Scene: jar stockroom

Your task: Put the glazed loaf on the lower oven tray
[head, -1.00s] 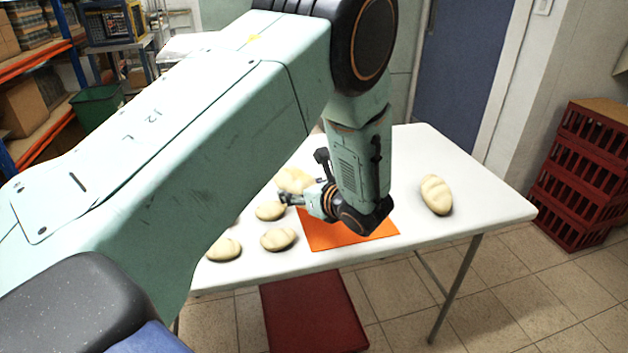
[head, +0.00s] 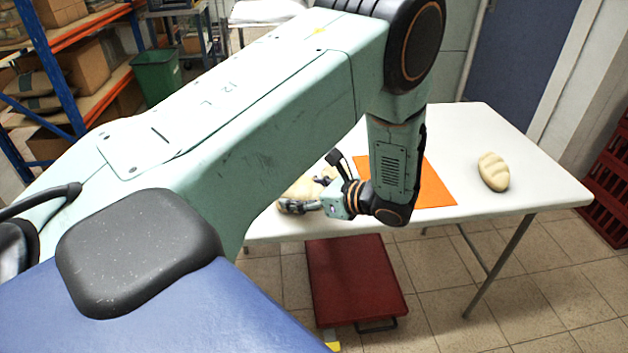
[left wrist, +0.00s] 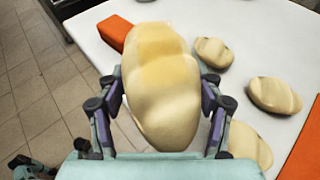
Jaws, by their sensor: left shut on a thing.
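My left gripper (head: 312,195) is shut on a pale oval loaf (left wrist: 160,90). In the left wrist view the loaf fills the middle between the two fingers, with a glossy yellowish patch on its upper part. In the head view the held loaf (head: 300,190) shows partly behind the fingers, over the near left part of the white table (head: 470,130); its height above the table is hard to tell. No oven or oven tray is in view. My right gripper is not in view.
An orange mat (head: 432,188) lies on the table, with another loaf (head: 493,171) to its right. The left wrist view shows several unheld loaves (left wrist: 273,95) and an orange block (left wrist: 115,32). A dark red platform (head: 355,275) stands below the table. Shelving (head: 75,60) stands at left.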

